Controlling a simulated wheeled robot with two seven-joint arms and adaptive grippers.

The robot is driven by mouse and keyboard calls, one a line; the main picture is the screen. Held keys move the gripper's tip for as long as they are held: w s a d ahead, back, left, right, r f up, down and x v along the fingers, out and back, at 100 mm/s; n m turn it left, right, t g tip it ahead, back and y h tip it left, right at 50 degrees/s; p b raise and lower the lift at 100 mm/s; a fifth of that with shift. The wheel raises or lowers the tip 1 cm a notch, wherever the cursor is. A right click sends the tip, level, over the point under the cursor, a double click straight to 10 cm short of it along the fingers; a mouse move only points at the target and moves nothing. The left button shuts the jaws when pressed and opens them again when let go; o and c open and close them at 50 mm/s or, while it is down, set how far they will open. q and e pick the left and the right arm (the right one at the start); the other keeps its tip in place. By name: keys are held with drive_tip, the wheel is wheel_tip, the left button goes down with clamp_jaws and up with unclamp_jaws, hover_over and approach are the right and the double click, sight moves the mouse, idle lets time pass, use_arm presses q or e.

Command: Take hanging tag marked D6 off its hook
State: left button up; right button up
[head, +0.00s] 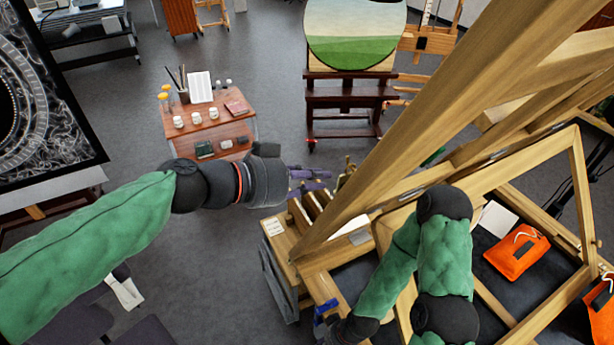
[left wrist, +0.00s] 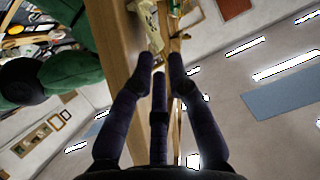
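My left gripper (head: 318,179) has dark purple fingers, held apart with nothing seen between them, at the left side of a big wooden frame. In the left wrist view its fingertips (left wrist: 160,64) point up beside a wooden beam. A pale yellowish hanging piece (left wrist: 148,24) is just beyond the fingertips, apparently not touched; I cannot tell if it is a tag. Small brass-coloured fittings (head: 346,170) show past the fingertips in the head view. No D6 marking can be read, and no hook is clear.
A thick wooden beam (head: 425,110) slants close by my left gripper. Orange pouches (head: 517,251) lie on the right. A small wooden table (head: 210,133) with jars stands at the left. A round painting (head: 355,32) is behind. Grey floor (head: 260,110) is open between.

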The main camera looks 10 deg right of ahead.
sight(344, 176)
use_arm(q)
drive_tip(key=d, duration=0.1)
drive_tip(key=d+f, duration=0.1)
drive_tip(key=d, duration=0.1)
drive_tip(key=d+p, duration=0.1)
drive_tip(key=d, duration=0.1)
drive_tip(key=shift+w+f, duration=0.2)
drive_tip(key=shift+w, duration=0.1)
drive_tip(key=shift+w+d+f, duration=0.4)
drive_tip(key=shift+w+f, duration=0.05)
drive_tip(key=shift+w, duration=0.15)
drive_tip(key=shift+s+d, duration=0.15)
drive_tip(key=shift+d, duration=0.15)
drive_tip(key=shift+a, duration=0.15)
clamp_jaws()
use_arm(e)
drive_tip(key=shift+v, duration=0.8)
use_arm(q)
drive_tip(key=shift+r, duration=0.2)
use_arm(e)
drive_tip(key=shift+s+r, duration=0.1)
